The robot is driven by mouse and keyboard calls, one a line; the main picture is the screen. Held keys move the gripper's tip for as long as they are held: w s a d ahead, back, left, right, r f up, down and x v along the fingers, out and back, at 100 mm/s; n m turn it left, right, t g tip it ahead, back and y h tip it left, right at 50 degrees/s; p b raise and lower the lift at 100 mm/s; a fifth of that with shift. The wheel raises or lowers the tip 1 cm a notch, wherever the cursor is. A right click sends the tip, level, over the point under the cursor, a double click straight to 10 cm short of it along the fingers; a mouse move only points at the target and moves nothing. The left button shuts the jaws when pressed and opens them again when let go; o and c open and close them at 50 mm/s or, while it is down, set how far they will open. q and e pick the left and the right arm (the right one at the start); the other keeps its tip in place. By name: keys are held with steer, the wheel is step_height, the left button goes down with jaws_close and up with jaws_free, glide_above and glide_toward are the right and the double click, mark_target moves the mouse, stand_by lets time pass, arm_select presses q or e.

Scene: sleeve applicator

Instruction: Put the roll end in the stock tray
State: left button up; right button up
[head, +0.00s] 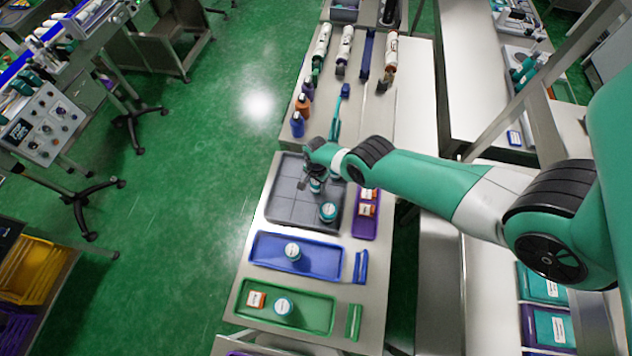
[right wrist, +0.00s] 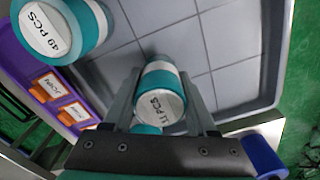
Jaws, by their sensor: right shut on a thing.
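The roll also shows small under the gripper in the head view (head: 316,186). I cannot tell whether it touches the tray floor. A roll labelled "49 PCS" (right wrist: 55,30) stands in the same tray, also seen in the head view (head: 328,211). Which tray is the stock tray is not readable. My left gripper is not in view.
A blue tray (head: 262,262) with one roll and a green tray (head: 312,314) with a roll and an orange card lie nearer. A purple tray (head: 360,230) with orange cards is at the right.

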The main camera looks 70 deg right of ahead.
steer(key=shift+s+a+f, duration=0.15)
steer(key=shift+a+f, duration=0.05)
steer(key=shift+f, duration=0.8)
steer(key=shift+r, duration=0.25)
steer(key=shift+f, duration=0.2)
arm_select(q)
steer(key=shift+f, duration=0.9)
arm_select(e)
steer(key=o, duration=1.4)
steer(key=shift+c, duration=0.2)
step_height(320, 180, up, 13)
steer(key=p, duration=1.2)
steer(key=shift+f, duration=0.2)
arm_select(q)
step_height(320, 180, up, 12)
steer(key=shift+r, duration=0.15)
arm_select(e)
steer(key=shift+f, duration=0.1)
